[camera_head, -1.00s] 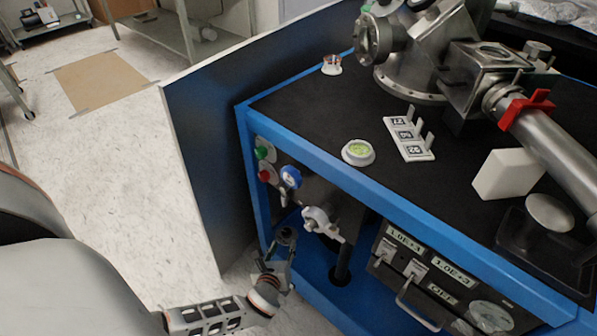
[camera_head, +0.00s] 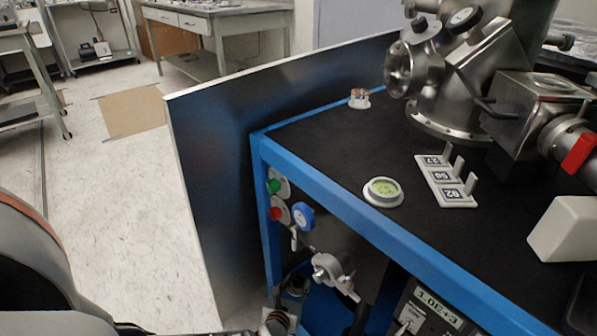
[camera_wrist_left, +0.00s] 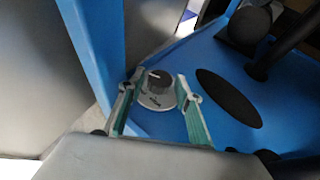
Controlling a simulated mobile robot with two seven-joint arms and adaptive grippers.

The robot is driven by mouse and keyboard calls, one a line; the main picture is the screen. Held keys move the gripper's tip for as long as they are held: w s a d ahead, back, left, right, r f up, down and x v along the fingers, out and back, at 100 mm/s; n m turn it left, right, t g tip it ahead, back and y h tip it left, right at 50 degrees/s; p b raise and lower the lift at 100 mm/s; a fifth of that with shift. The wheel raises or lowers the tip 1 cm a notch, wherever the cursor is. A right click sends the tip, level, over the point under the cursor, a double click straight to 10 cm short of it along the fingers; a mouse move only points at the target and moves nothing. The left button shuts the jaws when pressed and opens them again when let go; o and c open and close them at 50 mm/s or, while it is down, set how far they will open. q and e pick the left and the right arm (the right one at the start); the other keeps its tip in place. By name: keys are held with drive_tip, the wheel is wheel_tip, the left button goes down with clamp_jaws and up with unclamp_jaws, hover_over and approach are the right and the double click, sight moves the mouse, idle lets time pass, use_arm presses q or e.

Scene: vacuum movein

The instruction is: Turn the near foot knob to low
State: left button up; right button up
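A knob (camera_wrist_left: 158,90) with a grey dial base, dark top and a white pointer mark sits on the blue base plate in the left wrist view. My left gripper (camera_wrist_left: 158,108) is open, with its green-padded fingers on either side of the knob and a visible gap at each side. Whether the fingertips reach down around it is hard to tell. In the head view my left gripper (camera_head: 278,318) is at the bottom edge, mostly cut off, just below a dark round part (camera_head: 296,286) low inside the blue frame. My right gripper is out of view.
The blue frame post (camera_wrist_left: 95,45) stands close left of my fingers. A black oval opening (camera_wrist_left: 228,97) lies to the right. Above, the frame carries a green button (camera_head: 273,186), a red button (camera_head: 275,213), a blue gauge (camera_head: 303,216) and a metal valve (camera_head: 333,273).

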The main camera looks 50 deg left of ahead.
use_arm(q)
drive_tip(key=shift+w, duration=0.15)
drive_tip(key=c, duration=0.8)
drive_tip(key=shift+c, duration=0.2)
drive_tip(key=shift+y, duration=0.3)
drive_tip(key=shift+w+d+n+g, duration=0.15)
drive_tip(key=shift+n+g, duration=0.15)
drive_tip(key=shift+n, duration=0.2)
drive_tip(key=shift+f+n+g+y, duration=0.1)
drive_tip(key=shift+n+g+y, duration=0.5)
drive_tip(key=shift+n+y, duration=0.3)
drive_tip(key=shift+n+g+y+b, duration=0.4)
drive_tip(key=shift+n+g+y, duration=0.3)
drive_tip(key=shift+n+y, duration=0.15)
drive_tip(key=o, duration=0.8)
